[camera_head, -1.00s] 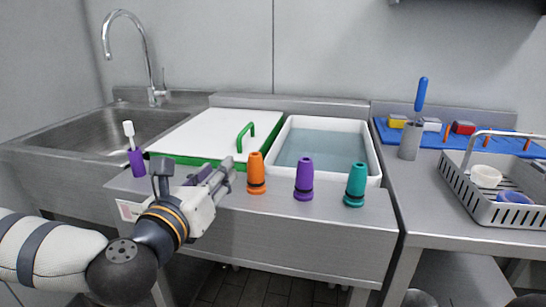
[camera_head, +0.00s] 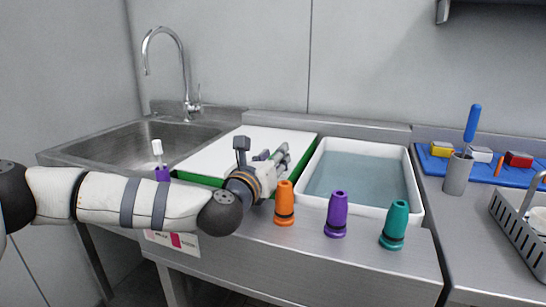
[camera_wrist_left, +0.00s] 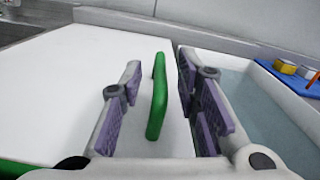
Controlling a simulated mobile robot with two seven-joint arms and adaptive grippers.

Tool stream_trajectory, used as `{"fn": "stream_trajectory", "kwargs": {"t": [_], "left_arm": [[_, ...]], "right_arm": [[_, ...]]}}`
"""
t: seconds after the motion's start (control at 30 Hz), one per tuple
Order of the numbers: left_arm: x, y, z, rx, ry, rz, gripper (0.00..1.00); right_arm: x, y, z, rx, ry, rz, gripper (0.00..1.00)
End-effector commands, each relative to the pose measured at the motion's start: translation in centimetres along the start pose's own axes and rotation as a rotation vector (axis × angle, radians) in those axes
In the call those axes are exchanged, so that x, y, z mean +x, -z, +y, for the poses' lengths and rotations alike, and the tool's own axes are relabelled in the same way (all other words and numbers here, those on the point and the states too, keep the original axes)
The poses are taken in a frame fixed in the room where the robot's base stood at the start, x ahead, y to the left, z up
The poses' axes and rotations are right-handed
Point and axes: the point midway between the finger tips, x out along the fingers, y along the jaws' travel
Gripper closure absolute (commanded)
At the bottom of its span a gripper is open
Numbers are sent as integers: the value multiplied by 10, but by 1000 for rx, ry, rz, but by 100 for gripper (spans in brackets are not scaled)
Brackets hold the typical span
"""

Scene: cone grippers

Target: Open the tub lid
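The tub lid (camera_head: 225,150) is a flat white panel with a green edge, lying between the sink and the open water basin. Its green handle (camera_wrist_left: 157,95) stands up in the left wrist view; in the head view my gripper hides it. My left gripper (camera_head: 279,156) is over the right part of the lid. In the left wrist view its two purple-padded fingers (camera_wrist_left: 160,78) are spread, one on each side of the handle, with gaps on both sides. My right gripper is not in view.
A white basin of water (camera_head: 414,190) is to the right of the lid. Orange (camera_head: 284,204), purple (camera_head: 337,214) and teal (camera_head: 394,226) cones stand along the front edge. A purple holder with a white brush (camera_head: 157,150) is near the sink (camera_head: 120,150).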

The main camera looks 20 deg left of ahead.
Motion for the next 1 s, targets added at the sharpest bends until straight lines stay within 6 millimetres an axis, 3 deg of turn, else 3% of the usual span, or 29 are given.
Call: {"fn": "stream_trajectory", "kwargs": {"t": [0.17,0.3,0.73,1.0], "left_arm": [[0,0,0,0,1,1,70],[0,0,0,0,1,1,100],[-1,-8,-1,-29,2,-1,100],[-1,-48,2,-189,2,-5,100]], "right_arm": [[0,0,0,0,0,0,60],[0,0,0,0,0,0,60],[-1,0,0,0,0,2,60],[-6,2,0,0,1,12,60]]}}
